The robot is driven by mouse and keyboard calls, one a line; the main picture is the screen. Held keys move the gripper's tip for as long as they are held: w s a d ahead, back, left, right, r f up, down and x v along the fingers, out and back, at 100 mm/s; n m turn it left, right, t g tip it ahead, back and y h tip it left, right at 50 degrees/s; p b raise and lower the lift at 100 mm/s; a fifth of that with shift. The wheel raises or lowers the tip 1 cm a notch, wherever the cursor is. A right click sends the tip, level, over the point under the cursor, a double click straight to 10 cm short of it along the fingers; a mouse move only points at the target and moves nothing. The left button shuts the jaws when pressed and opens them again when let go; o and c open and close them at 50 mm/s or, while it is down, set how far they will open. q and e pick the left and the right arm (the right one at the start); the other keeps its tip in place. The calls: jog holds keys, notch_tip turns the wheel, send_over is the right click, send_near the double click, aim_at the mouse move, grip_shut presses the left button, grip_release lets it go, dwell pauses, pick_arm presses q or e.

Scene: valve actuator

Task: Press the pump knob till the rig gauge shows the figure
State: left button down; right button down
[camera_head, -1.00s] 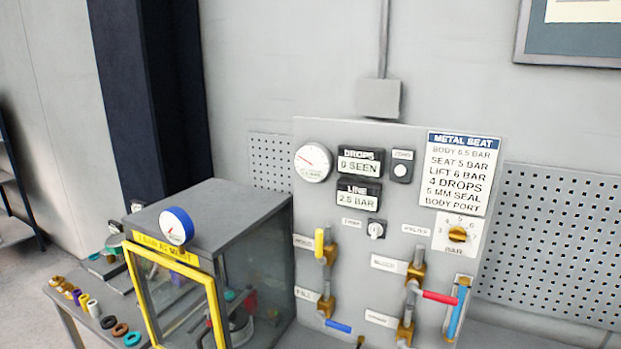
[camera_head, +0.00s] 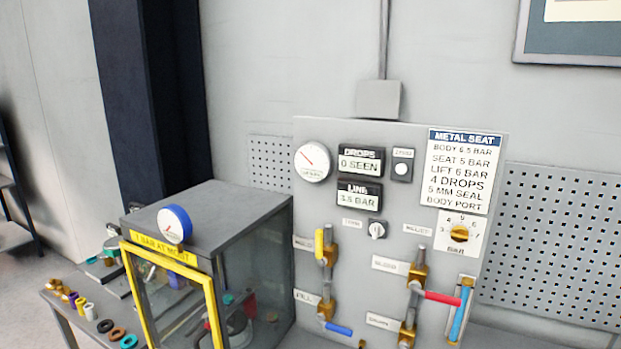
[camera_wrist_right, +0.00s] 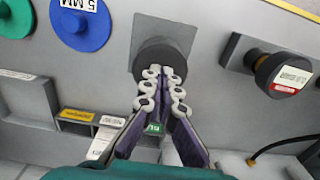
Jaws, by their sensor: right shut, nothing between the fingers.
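In the right wrist view, a dark round knob (camera_wrist_right: 165,52) stands out from a square grey plate and is likely the pump knob. My right gripper (camera_wrist_right: 163,75) is shut and empty, its fingertips at the knob's lower face; they look in contact. In the head view, the rig gauge (camera_head: 313,162) is a white round dial at the panel's upper left. Its needle points to the upper left; its figures are too small to read. The line display (camera_head: 359,197) below right of it seems to read 3.5 BAR. My left gripper is in neither current view.
A second black knob (camera_wrist_right: 268,68) with a red-and-white label sits to the right. Blue (camera_wrist_right: 80,22) and green (camera_wrist_right: 13,18) discs sit upper left. The head view shows a selector dial (camera_head: 459,233), several valve levers and a yellow-framed cabinet (camera_head: 215,300).

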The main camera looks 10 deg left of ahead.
jog(key=shift+f+b, duration=1.1)
jog(key=shift+f, duration=0.3)
jog(key=shift+r, duration=0.1)
jog(key=shift+r+p, duration=2.5)
jog(key=shift+r, duration=0.9)
jog(key=shift+f, duration=0.25)
jog(key=shift+f+b, duration=2.25)
jog(key=shift+f, duration=0.1)
jog(key=shift+r, duration=0.1)
jog(key=shift+r+p, duration=1.85)
jog(key=shift+r, duration=0.65)
